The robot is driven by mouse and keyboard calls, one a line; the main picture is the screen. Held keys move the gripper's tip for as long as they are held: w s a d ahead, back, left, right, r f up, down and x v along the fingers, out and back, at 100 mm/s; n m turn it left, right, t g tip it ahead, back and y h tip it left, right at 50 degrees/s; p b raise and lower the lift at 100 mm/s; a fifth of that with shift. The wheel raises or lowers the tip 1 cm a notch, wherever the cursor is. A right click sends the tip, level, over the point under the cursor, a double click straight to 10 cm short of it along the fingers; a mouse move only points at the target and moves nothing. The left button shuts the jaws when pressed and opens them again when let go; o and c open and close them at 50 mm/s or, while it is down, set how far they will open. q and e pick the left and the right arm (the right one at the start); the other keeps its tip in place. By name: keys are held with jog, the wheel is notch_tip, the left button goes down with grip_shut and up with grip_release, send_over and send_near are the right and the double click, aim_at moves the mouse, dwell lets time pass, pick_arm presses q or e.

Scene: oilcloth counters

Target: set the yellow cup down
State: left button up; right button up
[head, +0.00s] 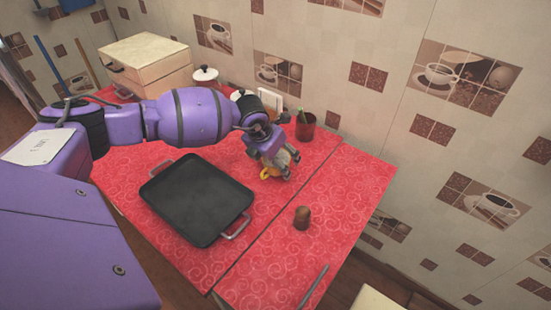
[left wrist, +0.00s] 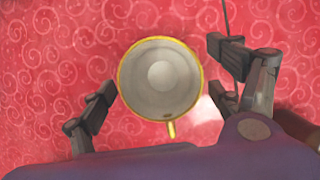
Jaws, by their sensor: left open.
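The yellow cup (left wrist: 161,78) shows from above in the left wrist view, with a pale grey inside, a yellow rim and its handle toward the bottom. It appears upright over the red patterned cloth. In the head view only a bit of the yellow cup (head: 267,173) shows behind my left gripper (head: 282,172). My left gripper (left wrist: 162,104) is open, with one finger on each side of the cup and gaps between fingers and rim. Whether the cup's base touches the cloth is hidden. My right gripper is not in view.
A black tray (head: 197,200) with metal handles lies left of the gripper. A brown shaker-like object (head: 302,217) stands in front.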

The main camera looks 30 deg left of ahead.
pick_arm(q)
jog(key=shift+r, duration=0.1)
jog(key=shift+r, duration=0.3)
jog(key=v, duration=1.1)
jog(key=shift+s+r, duration=0.2)
jog(key=shift+r, duration=0.05)
